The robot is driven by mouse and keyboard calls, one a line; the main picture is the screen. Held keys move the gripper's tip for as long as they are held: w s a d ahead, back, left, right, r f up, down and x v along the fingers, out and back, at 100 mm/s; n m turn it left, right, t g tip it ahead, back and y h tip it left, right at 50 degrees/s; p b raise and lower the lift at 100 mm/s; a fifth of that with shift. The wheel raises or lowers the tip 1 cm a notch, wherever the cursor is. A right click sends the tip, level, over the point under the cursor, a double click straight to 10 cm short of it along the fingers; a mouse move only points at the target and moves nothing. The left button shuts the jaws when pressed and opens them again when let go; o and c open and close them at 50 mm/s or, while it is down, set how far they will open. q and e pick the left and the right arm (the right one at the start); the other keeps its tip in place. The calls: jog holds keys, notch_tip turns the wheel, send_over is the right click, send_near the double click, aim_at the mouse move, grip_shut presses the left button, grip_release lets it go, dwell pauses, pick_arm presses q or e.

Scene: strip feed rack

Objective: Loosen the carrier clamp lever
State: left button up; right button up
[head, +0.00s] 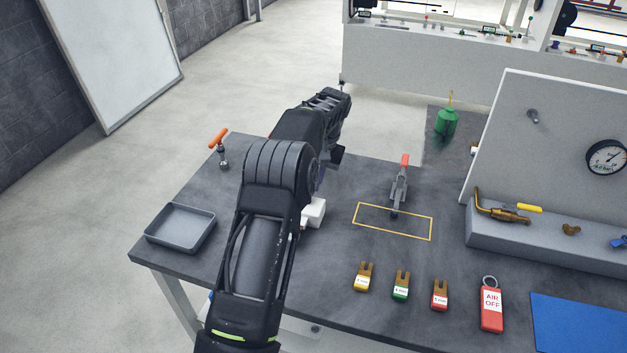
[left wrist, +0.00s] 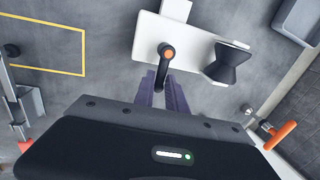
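In the left wrist view, a black clamp lever (left wrist: 160,72) with an orange cap at its pivot sits on a white carrier (left wrist: 200,42). The lever's free end points toward my left gripper (left wrist: 161,82). The gripper's two purple fingers lie close on either side of that end; I cannot tell whether they touch it. In the head view the carrier (head: 314,212) shows only in part beside my left arm, which hides the lever and most of the fingers. My right gripper is not in view.
A black spool-shaped part (left wrist: 229,62) sits beside the lever. A red-handled toggle clamp (head: 399,185) stands by a yellow outlined rectangle (head: 432,228). A grey tray (head: 180,228) and an orange-handled part (head: 219,143) are left; several tagged forks and a red AIR OFF tag (head: 491,305) lie in front.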

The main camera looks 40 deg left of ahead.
pick_arm(q)
jog(key=o, duration=0.4)
jog(key=shift+w+d+r, duration=0.1)
jog(key=shift+r, duration=0.5)
jog(key=r, duration=0.2)
jog(key=r+p, duration=0.1)
jog(key=r, duration=0.1)
jog(key=d+r+p, duration=0.1)
jog(key=r, duration=0.1)
jog(key=shift+w+d+r, duration=0.1)
jog(key=shift+w+r, duration=0.05)
jog(key=shift+r, duration=0.15)
jog(key=shift+f, duration=0.1)
